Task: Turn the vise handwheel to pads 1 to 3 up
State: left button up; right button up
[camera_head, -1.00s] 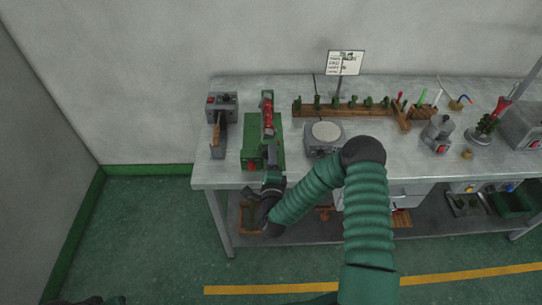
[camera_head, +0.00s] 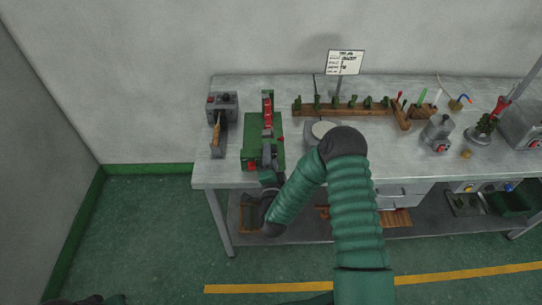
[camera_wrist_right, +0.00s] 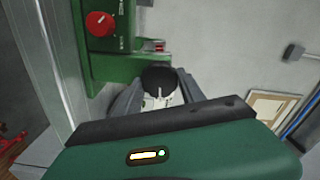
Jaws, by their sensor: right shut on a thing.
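The green machine (camera_head: 278,158), with an upright post and red part (camera_head: 267,112), stands on the left part of the bench. My right gripper (camera_head: 267,150) is at its front in the head view, with the arm crossing the bench edge. In the right wrist view, its grey fingers (camera_wrist_right: 158,88) are shut around a dark round part (camera_wrist_right: 158,76), apparently the handwheel, below the green body (camera_wrist_right: 100,62) with its red knob (camera_wrist_right: 98,23). The fingers hide most of the part, and pad numbers cannot be read.
A grey box device (camera_head: 222,103) stands left of the machine. A round-topped device (camera_head: 322,130) is partly hidden by my arm. A wooden rack (camera_head: 345,109) with several green pieces lies behind. The sign (camera_head: 345,62) stands at the back.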

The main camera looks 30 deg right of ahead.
jog(key=shift+a+f+n+b, duration=0.1)
jog(key=shift+n+b, duration=0.35)
jog(key=shift+n, duration=2.15)
jog(key=shift+a+f+n+b, duration=0.15)
jog(key=shift+n+b, duration=0.3)
jog(key=shift+n, duration=2.15)
jog(key=shift+d+f+n+b, duration=0.1)
jog(key=shift+n+b, duration=0.35)
jog(key=shift+n, duration=2.65)
jog(key=o, duration=1)
jog(key=shift+c, duration=0.2)
jog(key=o, duration=0.4)
jog(key=shift+r, duration=0.1)
jog(key=shift+r, duration=0.1)
